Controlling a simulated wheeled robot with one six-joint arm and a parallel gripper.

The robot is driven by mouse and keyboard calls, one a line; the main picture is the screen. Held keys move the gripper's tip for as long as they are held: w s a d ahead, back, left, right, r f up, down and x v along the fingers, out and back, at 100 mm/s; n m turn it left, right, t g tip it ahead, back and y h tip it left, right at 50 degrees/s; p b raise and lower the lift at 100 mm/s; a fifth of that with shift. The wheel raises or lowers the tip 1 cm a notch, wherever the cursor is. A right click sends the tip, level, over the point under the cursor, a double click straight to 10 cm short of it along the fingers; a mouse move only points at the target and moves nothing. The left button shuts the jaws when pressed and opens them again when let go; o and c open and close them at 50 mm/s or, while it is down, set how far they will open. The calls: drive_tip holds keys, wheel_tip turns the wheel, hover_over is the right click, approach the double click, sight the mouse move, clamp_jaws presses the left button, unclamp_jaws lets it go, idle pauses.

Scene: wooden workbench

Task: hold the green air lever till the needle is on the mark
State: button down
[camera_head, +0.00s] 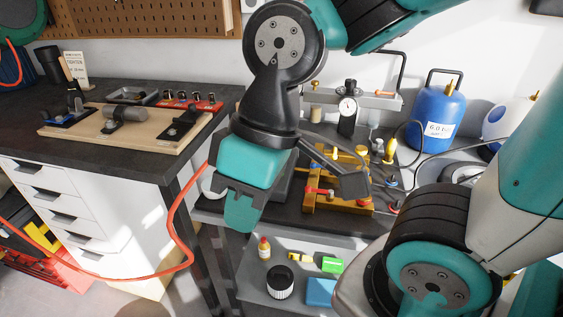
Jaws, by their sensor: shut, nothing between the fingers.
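My gripper (240,212) hangs at the middle of the view, its teal and dark parts pointing down; it is shut and empty in front of the bench. A small round gauge with a white dial (347,106) stands upright at the back of the right-hand bench; its needle and mark are too small to read. Right of my gripper, a yellow-brown fixture (318,198) carries red, yellow and blue fittings. I cannot make out a green lever; my arm covers part of the bench.
A blue tank (435,113) stands behind the fixture, with a white one (503,122) farther right. A lower shelf holds a green box (332,265) and a black-and-white jar (281,284). A red hose (170,215) hangs left of my gripper. A wooden board (85,133) lies on the left bench.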

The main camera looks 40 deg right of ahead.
drive_tip(key=w+d+f+h+p, duration=0.1)
drive_tip(key=w+d+h+p, duration=0.1)
drive_tip(key=w+d, duration=0.9)
drive_tip(key=w+d+f+h+p, duration=0.2)
drive_tip(key=w+d+p, duration=0.3)
drive_tip(key=w+d, duration=0.6)
drive_tip(key=shift+d+f, duration=0.3)
drive_tip(key=shift+d, duration=0.05)
wheel_tip(320, 180, down, 14)
drive_tip(key=p, duration=0.3)
drive_tip(key=shift+a, duration=0.1)
